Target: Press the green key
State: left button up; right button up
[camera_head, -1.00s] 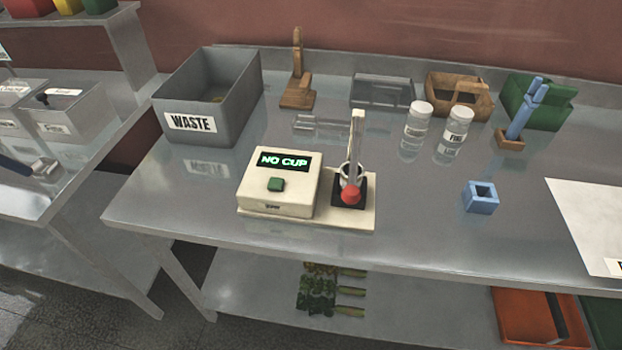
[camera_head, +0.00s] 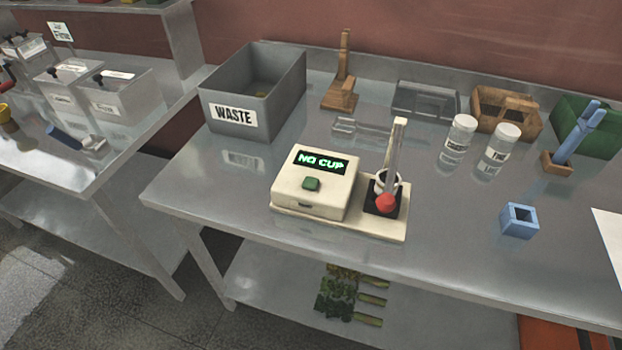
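Above the key, a dark display (camera_head: 321,162) reads "NO CUP" in green letters. To the right, on the machine's base plate, stands an upright post (camera_head: 396,150) with a white ring and a red ball (camera_head: 386,202) over a black pad. Neither of my grippers is in view.
A grey WASTE bin (camera_head: 252,95) stands behind the machine to the left. Two white-capped jars (camera_head: 459,133) and a blue square holder (camera_head: 519,220) stand to the right. The table front (camera_head: 230,205) left of the machine is clear. A second steel table is at left.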

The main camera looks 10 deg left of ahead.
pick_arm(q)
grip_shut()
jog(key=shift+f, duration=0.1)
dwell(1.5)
